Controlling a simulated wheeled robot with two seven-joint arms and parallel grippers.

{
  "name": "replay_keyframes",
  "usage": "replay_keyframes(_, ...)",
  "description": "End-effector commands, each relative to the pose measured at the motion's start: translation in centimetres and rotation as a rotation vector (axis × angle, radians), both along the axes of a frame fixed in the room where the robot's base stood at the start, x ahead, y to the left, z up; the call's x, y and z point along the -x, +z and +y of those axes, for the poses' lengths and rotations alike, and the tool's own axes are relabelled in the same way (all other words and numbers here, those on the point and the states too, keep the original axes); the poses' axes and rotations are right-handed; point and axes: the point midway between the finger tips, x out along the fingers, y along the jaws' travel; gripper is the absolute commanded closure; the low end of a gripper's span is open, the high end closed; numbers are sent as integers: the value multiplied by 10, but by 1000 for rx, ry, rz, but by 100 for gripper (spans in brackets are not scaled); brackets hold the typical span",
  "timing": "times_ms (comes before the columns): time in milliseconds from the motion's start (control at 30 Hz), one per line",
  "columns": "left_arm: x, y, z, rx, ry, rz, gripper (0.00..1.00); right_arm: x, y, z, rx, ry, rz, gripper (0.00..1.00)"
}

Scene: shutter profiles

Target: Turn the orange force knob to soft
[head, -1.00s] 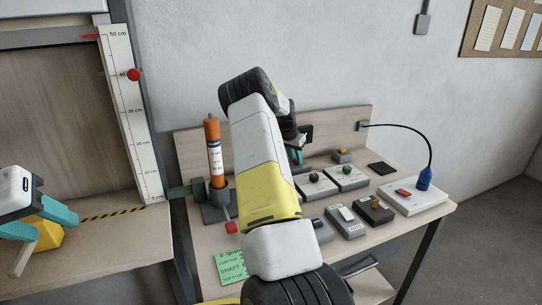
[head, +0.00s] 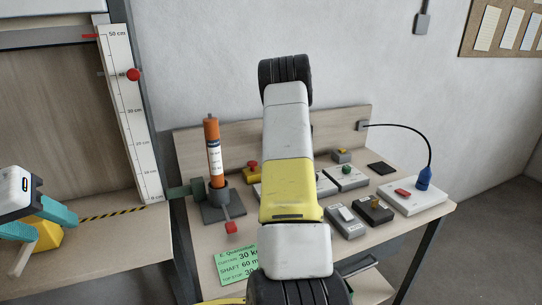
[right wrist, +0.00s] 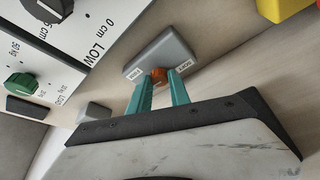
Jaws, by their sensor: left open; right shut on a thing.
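The orange force knob (right wrist: 158,76) shows in the right wrist view on a small grey box (right wrist: 172,49) with a white label on each side. In the head view my right arm hides the knob and gripper. My left gripper (head: 42,212) is open at the far left, over the left table, away from the knob.
On the bench stand an orange cylinder (head: 213,148) in a grey holder, a red button on a yellow box (head: 252,167), a box with a green knob (head: 346,178), several switch boxes (head: 373,210) and a white plate with a blue plug (head: 423,180). A green note (head: 235,264) lies in front.

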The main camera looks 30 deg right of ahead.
Motion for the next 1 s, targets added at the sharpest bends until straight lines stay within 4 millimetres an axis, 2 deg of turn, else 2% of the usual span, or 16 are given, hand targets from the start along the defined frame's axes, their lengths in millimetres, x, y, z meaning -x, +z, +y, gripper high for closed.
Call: replay_keyframes(1000, 0, 0, 0, 0, 0, 0, 51, 2, -1, -10, 0, 961, -2, 100)
